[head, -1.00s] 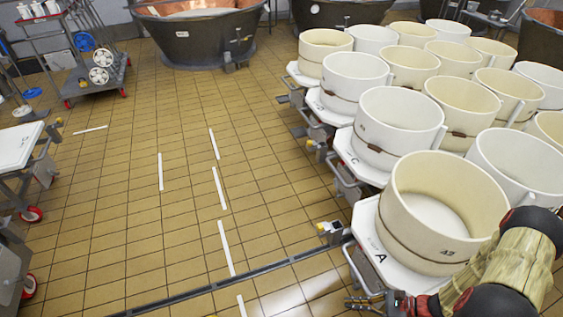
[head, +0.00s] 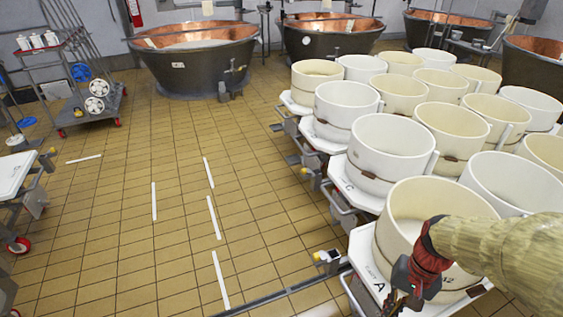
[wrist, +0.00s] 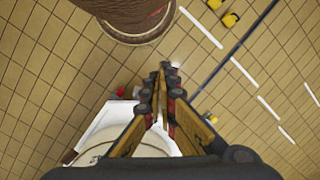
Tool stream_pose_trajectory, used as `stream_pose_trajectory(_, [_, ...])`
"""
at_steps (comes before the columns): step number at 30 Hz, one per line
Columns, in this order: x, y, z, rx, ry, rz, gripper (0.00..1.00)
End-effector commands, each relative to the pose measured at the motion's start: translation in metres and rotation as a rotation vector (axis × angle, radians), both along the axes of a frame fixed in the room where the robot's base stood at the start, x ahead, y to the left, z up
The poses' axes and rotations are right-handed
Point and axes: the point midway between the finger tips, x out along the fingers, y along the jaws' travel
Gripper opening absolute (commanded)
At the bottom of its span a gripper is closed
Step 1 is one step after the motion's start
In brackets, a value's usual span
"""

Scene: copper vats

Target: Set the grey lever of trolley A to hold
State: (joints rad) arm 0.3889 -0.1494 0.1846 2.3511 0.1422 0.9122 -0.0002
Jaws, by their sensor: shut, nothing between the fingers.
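Trolley A (head: 366,268) is the nearest white-topped trolley at the lower right of the head view, with a black letter A on its corner. A large cream tub (head: 408,200) stands on it. My gripper (wrist: 163,72) is shut and empty in the wrist view, its fingertips together over the floor. Part of trolley A's white top (wrist: 112,118) and tub shows below left of the fingers. In the head view my wrist is in front of the tub and the gripper hangs by the trolley's near corner, partly cut off by the frame. I cannot make out the grey lever or its setting.
More trolleys with tubs (head: 385,145) stand close behind trolley A. A small grey post with a yellow part (head: 328,258) stands left of it. Copper vats (head: 195,55) line the back. A rack (head: 75,90) and white table (head: 14,172) are at left. The tiled middle floor is clear.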

Motion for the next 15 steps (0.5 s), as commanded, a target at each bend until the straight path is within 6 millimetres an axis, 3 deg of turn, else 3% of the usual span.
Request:
stream_pose_trajectory(1, [0.0, 0.003, 0.016, -0.039, -0.048, 0.046, 0.0])
stream_pose_trajectory(8, [-0.004, 0.018, 0.078, -0.183, -0.245, 0.224, 0.0])
stream_pose_trajectory(15, [-0.009, 0.052, 0.144, -0.251, -0.482, 0.349, 0.0])
